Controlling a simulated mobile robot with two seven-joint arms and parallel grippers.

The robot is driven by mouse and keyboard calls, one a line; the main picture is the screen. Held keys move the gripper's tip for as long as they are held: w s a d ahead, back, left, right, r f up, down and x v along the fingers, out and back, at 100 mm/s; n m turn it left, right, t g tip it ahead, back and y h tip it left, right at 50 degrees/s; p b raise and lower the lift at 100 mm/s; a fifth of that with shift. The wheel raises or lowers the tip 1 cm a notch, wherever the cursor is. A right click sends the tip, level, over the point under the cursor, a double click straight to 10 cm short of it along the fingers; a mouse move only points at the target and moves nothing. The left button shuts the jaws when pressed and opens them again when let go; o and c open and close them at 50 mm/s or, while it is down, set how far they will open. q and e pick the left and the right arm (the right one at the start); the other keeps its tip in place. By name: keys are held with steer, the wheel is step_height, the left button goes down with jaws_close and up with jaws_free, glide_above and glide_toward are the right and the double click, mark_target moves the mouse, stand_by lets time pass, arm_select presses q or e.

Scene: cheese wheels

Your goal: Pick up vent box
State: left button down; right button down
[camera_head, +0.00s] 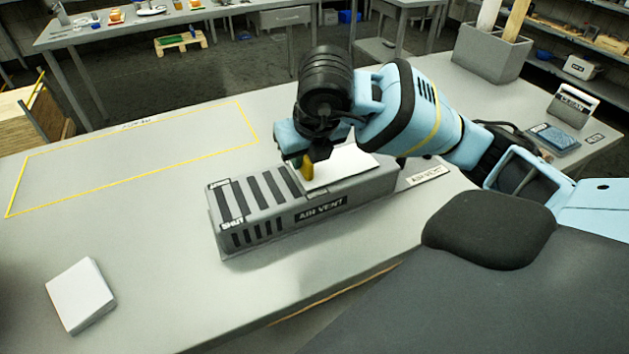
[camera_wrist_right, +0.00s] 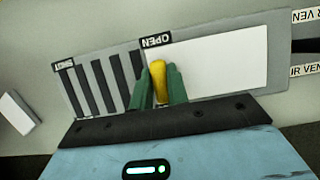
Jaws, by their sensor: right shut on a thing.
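The vent box (camera_head: 285,222) is a long grey box marked AIR VENT, lying on the grey table. Dark slats show on the left part of its top and side, with a SHUT label at the left. A white plate covers the right part of its top. My right gripper (camera_head: 308,165) is at the middle of the box's top, shut on a yellow handle (camera_head: 307,170). In the right wrist view the handle (camera_wrist_right: 159,82) stands between the green fingertips, beside the OPEN label at the white plate's left edge. My left gripper is not in view.
A white block (camera_head: 80,296) lies at the table's front left. A yellow-outlined area (camera_head: 130,155) behind it is empty. An AIR VENT label (camera_head: 427,175) lies right of the box. A grey bin (camera_head: 490,52) stands at the far right, near a blue pad (camera_head: 553,139).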

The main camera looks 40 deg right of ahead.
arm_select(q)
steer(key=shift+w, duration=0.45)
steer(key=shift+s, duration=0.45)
arm_select(e)
steer(key=shift+r, duration=0.15)
stand_by(0.4)
steer(key=shift+r, duration=0.1)
